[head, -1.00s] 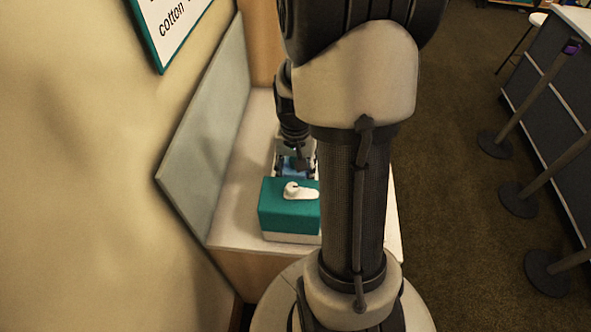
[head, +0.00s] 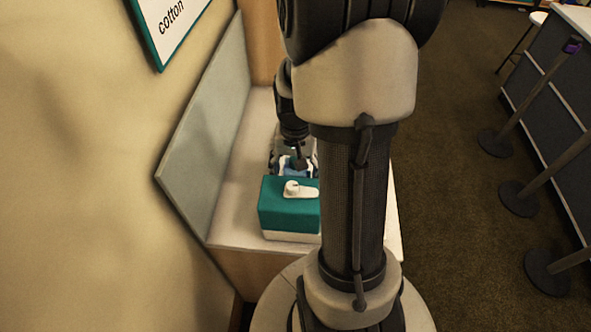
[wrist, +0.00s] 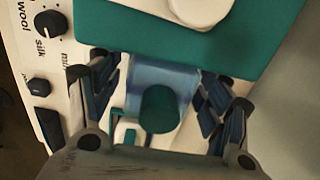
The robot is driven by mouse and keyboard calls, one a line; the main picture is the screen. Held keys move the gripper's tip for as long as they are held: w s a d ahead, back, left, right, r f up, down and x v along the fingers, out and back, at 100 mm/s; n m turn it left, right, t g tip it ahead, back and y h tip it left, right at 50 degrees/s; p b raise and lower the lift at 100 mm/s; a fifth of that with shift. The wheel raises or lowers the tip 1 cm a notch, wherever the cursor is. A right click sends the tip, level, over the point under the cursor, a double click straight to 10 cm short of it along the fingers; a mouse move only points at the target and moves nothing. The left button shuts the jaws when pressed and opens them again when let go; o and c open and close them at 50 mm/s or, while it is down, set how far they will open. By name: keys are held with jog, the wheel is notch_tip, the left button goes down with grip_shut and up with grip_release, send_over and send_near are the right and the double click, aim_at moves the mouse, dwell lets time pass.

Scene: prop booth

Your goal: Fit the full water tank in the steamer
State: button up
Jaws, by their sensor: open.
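The steamer (head: 289,209) is a teal block on a white base, with a white rounded piece on top. In the wrist view its teal body (wrist: 130,40) fills the top, and a white panel with dark dials shows at left. The water tank (wrist: 175,78) is translucent blue with a dark teal round cap, close against the teal body. It also shows as a small blue patch in the head view (head: 287,169). My gripper (wrist: 160,97) is open, its fingers on either side of the tank. How deep the tank sits in the steamer is hidden.
The steamer stands on a pale bench (head: 232,215) beside a grey upright panel (head: 205,135) and a cream wall at left. My arm hides the bench's right part. Rope posts (head: 522,197) and a dark counter stand at right across carpet.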

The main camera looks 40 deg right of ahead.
jog(key=shift+r, duration=0.1)
notch_tip(320, 180, up, 12)
jog(key=shift+f, duration=0.1)
dwell(0.4)
dwell(0.4)
jog(key=s+a+r+n+t, duration=0.1)
jog(key=s+a+r+n, duration=0.1)
jog(key=a, duration=0.4)
jog(key=s+a+r+n+t, duration=0.2)
jog(key=s+a+r+n, duration=0.1)
jog(key=a, duration=0.4)
jog(key=s+a+r+n+t, duration=0.1)
jog(key=s+a+r+n, duration=0.1)
jog(key=s+a+n, duration=0.2)
jog(key=a+n, duration=0.1)
jog(key=a, duration=0.2)
jog(key=shift+r+t, duration=0.3)
jog(key=shift+r, duration=0.1)
jog(key=shift+s, duration=0.1)
